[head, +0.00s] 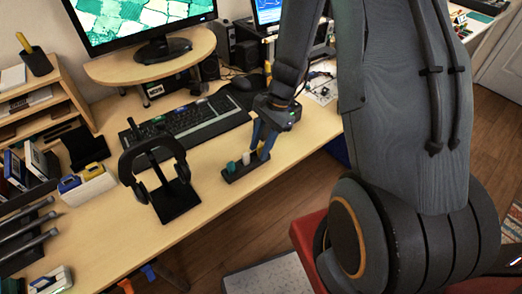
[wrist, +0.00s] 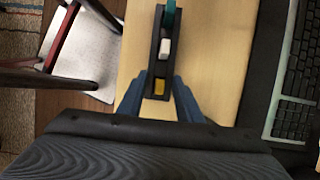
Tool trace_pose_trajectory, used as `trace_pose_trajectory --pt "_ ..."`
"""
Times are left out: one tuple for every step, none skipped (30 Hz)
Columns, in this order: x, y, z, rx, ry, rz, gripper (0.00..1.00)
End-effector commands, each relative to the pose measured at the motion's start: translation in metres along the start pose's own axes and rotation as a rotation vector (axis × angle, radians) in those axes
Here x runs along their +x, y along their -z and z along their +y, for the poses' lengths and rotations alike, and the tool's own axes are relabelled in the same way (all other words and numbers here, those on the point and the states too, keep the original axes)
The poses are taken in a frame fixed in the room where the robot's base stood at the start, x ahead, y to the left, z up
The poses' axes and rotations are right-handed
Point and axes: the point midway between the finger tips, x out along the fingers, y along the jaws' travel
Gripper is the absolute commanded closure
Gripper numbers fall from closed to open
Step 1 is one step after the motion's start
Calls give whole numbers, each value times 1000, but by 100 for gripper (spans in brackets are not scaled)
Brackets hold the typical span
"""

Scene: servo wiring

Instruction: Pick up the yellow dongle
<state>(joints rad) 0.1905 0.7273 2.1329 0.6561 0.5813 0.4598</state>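The yellow dongle (wrist: 160,87) stands in a narrow black holder (wrist: 157,62), at the end nearest my wrist in the wrist view. A white dongle (wrist: 165,47) and a teal one (wrist: 170,14) stand further along the same holder. My gripper (wrist: 159,84) is open, its two blue fingers on either side of the yellow dongle with gaps to it. In the head view the holder (head: 231,178) lies near the desk's front edge, my gripper (head: 262,150) at its right end. There the fingers hide the yellow dongle.
A headphone stand (head: 175,200) with headphones is left of the holder. A keyboard (head: 187,120) lies behind it. A white organizer with blue and yellow items (head: 92,171) stands further left. The desk is bare just in front of the holder. A chair (wrist: 85,55) shows beyond the desk edge.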

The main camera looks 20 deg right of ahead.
Motion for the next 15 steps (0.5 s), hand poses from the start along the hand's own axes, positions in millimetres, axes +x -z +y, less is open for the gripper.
trace_pose_trajectory --pt "0 0 0 0 0 0 68" --pt "0 0 0 0 0 0 68" --pt "0 0 0 0 1 0 68" --pt "0 0 0 0 1 0 68" --pt "0 0 0 0 1 0 68" --pt "0 0 0 0 1 0 75" --pt "0 0 0 0 1 0 80" --pt "0 0 0 0 1 0 85" --pt "0 0 0 0 1 0 92" --pt "0 0 0 0 1 0 97" --pt "0 0 0 0 1 0 100" --pt "0 0 0 0 1 0 100" --pt "0 0 0 0 1 0 100" --pt "0 0 0 0 1 0 100" --pt "0 0 0 0 1 0 100"
